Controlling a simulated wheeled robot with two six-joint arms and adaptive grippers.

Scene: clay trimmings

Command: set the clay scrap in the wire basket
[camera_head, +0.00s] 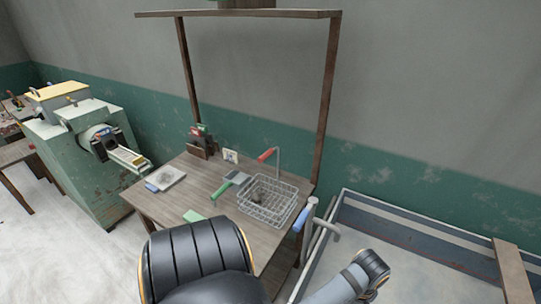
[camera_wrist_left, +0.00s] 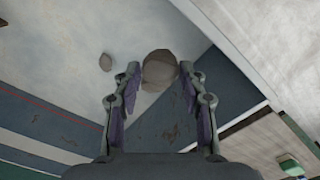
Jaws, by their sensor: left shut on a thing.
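The clay scrap (camera_wrist_left: 160,70) is a rounded grey-brown lump between the fingertips of my left gripper (camera_wrist_left: 156,82) in the left wrist view. The gripper is shut on it. The wire basket (camera_head: 281,213) stands on the right part of the wooden table in the head view. A small dark patch shows inside it; I cannot tell what it is. The left fingertips and the held scrap cannot be made out in the head view. My right gripper is not in view.
Shelf posts rise behind the table. A green machine (camera_head: 75,150) stands left. A blue-grey low wall (camera_head: 425,232) runs right.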

